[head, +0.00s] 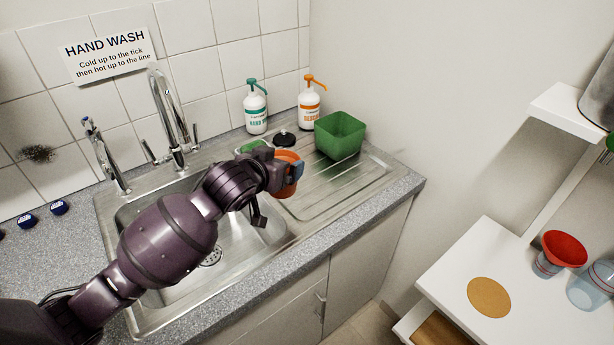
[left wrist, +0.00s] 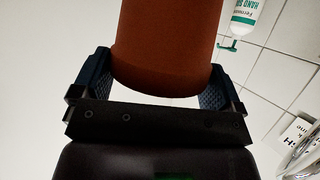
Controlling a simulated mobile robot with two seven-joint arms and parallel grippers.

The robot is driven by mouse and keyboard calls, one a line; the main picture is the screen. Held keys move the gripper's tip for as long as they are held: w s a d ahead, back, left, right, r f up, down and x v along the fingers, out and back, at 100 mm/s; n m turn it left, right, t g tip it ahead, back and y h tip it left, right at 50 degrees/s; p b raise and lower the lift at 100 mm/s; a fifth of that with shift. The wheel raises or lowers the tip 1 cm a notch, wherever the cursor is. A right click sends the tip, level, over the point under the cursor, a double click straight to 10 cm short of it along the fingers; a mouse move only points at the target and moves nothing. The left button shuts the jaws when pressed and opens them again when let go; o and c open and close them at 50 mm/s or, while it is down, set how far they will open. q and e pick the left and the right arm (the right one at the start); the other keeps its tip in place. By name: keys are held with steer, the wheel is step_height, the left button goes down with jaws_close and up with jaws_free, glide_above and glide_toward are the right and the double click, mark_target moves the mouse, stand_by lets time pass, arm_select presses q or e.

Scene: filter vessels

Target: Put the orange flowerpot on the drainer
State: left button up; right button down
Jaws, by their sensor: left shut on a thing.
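The orange flowerpot (head: 288,183) is held in my left gripper (head: 282,170), near the left end of the ridged metal drainer (head: 345,190). In the left wrist view the flowerpot (left wrist: 168,45) sits between the two blue fingers of the gripper (left wrist: 160,75), one on each side. The arm hides part of the pot in the head view. I cannot tell whether the pot touches the drainer. My right gripper is in neither view.
A green square pot (head: 340,136) stands on the back of the drainer. Green-topped (head: 255,110) and orange-topped (head: 309,108) bottles and a black plug (head: 285,139) are behind the gripper. The drainer's front right is clear. The sink basin (head: 235,235) lies below my arm.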

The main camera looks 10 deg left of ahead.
arm_select(q)
steer(key=w+r+m+h+p, duration=0.1)
steer(key=w+r+m+h, duration=0.1)
steer(key=w+r, duration=0.8)
steer(key=shift+w+a+f+p, duration=0.15)
steer(key=shift+f, duration=3.1)
steer(key=shift+w+a+f+p, duration=0.1)
steer(key=shift+f+p, duration=0.1)
steer(key=shift+f, duration=3)
steer(key=shift+w+a+f+p, duration=0.15)
steer(key=shift+f, duration=3.1)
steer(key=shift+f, duration=0.15)
steer(key=o, duration=0.6)
steer(key=v, duration=1.2)
steer(key=shift+r, duration=0.35)
steer(key=shift+w+a, duration=0.1)
